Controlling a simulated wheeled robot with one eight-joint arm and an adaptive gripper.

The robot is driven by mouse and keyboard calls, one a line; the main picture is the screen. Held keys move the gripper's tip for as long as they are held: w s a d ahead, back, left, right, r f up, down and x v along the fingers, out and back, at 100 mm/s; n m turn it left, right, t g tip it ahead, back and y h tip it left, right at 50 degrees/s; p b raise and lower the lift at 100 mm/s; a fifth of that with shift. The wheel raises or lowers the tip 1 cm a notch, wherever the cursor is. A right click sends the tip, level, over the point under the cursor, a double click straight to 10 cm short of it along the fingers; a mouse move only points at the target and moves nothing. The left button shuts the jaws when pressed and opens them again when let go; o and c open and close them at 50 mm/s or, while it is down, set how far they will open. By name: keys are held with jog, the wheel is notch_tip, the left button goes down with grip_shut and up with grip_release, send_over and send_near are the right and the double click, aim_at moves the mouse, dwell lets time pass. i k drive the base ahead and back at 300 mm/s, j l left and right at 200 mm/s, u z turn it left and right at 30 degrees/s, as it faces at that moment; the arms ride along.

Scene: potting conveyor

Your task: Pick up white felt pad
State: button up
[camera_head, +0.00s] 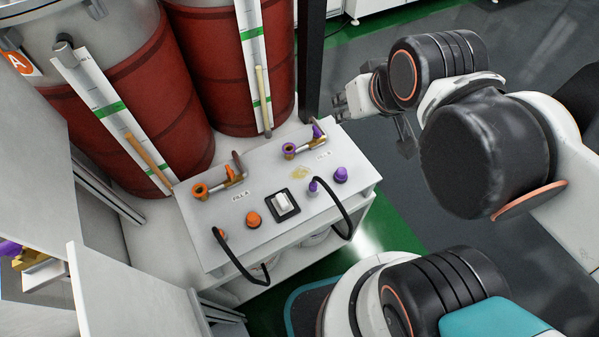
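A small white piece (281,201) sits in a black square holder (294,210) on the white panel top, near its middle front. It is the only thing here that looks like the white felt pad, though its material is too small to make out. My gripper (373,123) is beyond the panel's right back corner, above the grey floor. Its two fingers are spread wide apart with nothing between them. It is well away from the white piece and not touching the panel.
The panel (215,240) carries an orange valve (200,191), a purple valve (289,149), orange and purple caps (341,174) and black hoses (238,266). A yellowish stain (300,172) lies behind the holder. Red drums (150,130) stand behind; a dark post (311,60) rises near my gripper.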

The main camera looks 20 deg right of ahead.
aim_at(282, 203)
jog(key=k+l+u, duration=0.1)
jog(key=u, duration=0.25)
jog(key=k+l+u, duration=0.1)
jog(key=l+u, duration=0.3)
jog(key=k+u, duration=0.15)
jog(key=u, duration=0.2)
